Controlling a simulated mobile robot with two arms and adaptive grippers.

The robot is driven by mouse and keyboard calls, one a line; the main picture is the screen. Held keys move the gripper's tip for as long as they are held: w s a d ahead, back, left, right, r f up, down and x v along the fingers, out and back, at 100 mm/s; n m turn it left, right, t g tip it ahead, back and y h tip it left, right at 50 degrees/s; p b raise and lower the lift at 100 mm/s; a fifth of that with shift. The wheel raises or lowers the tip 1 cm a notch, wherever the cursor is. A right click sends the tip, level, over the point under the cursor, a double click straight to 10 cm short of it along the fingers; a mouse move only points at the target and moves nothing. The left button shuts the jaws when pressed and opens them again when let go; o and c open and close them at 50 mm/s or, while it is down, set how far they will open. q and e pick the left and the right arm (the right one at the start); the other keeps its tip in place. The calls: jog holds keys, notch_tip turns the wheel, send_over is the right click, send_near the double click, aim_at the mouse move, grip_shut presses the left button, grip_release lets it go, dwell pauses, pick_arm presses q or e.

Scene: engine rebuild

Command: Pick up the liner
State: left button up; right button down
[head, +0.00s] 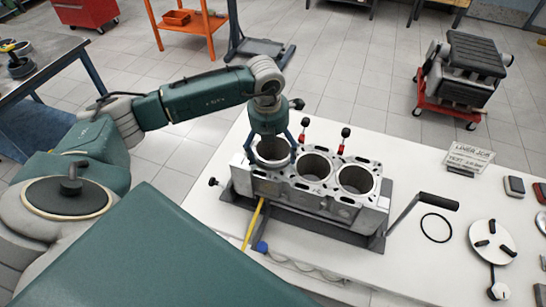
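The liner (272,161) is a grey metal ring in the leftmost bore of the engine block (345,211). Its rim looks about level with the rims of the other two bores. My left gripper (270,156) points down over this bore, its blue-grey fingers spread on either side of the rim. A narrow gap seems to show, but I cannot tell for sure whether the fingers touch the liner. The gripper body hides the far part of the rim. My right gripper is not in view.
The block stands on a white table (480,255). Two red-and-black upright clamps (343,140) stand behind the bores. A crank handle (438,201) sticks out at the right.

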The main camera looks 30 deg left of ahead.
pick_arm(q)
jog(key=shift+d, duration=0.1)
jog(key=c, duration=0.8)
notch_tip(320, 180, up, 21)
jog(key=b, duration=0.4)
jog(key=shift+f, duration=0.15)
jog(key=shift+w+r+p, duration=0.1)
jog(key=shift+r+p, duration=4.7)
jog(key=shift+r, duration=0.35)
